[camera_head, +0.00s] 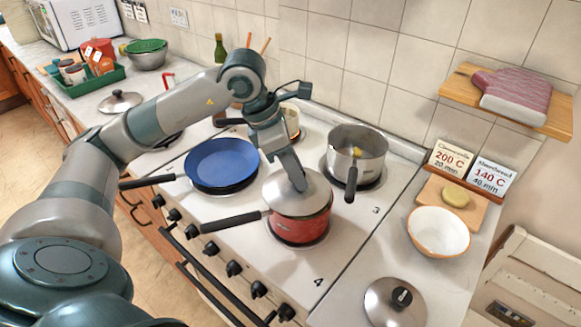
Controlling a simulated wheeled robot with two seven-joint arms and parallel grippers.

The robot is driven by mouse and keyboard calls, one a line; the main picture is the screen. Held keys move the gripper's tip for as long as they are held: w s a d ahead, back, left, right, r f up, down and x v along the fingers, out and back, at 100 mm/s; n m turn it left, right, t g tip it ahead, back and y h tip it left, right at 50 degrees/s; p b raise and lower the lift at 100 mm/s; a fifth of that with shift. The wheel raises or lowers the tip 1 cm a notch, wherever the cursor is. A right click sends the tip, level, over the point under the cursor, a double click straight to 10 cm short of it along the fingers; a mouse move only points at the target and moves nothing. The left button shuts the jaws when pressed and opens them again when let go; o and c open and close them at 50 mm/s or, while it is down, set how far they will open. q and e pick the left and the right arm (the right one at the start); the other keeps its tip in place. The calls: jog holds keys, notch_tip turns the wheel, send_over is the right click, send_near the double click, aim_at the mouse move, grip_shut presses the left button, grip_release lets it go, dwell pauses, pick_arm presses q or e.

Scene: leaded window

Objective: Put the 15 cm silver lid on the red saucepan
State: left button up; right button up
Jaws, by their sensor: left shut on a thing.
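The red saucepan (300,229) stands on the front right burner of the stove, its black handle (231,222) pointing left. A silver lid (281,193) lies over the top of the red saucepan and looks about level. My left gripper (300,187) comes down from above onto the middle of this lid and is shut on it, at the knob, which the fingers hide. I cannot tell whether the lid is fully seated on the rim. My right gripper is not in view.
A blue frying pan (221,163) sits left of the red saucepan, and a steel saucepan (357,153) behind right. Another silver lid (396,303) lies on the right counter near a white bowl (439,232). A third lid (120,101) lies on the left counter.

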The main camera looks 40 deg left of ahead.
pick_arm(q)
jog(key=shift+d+f+b, duration=0.2)
jog(key=shift+f+b, duration=0.25)
jog(key=shift+f, duration=0.85)
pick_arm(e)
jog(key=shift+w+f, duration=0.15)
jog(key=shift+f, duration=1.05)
pick_arm(q)
jog(key=o, duration=1.8)
jog(key=shift+r, duration=0.2)
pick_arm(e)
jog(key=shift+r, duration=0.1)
pick_arm(q)
jog(key=shift+w+d+r+p, duration=0.1)
jog(key=shift+d+r+p, duration=0.35)
jog(key=shift+r, duration=0.55)
jog(key=shift+w+d+r+p, duration=0.1)
jog(key=shift+d+r+p, duration=0.1)
jog(key=shift+r+p, duration=0.6)
jog(key=shift+w+d+r+p, duration=0.1)
jog(key=shift+d+r+p, duration=0.3)
jog(key=shift+r, duration=0.75)
jog(key=shift+a+r+p, duration=0.1)
jog(key=shift+r+p, duration=0.4)
jog(key=shift+r, duration=0.35)
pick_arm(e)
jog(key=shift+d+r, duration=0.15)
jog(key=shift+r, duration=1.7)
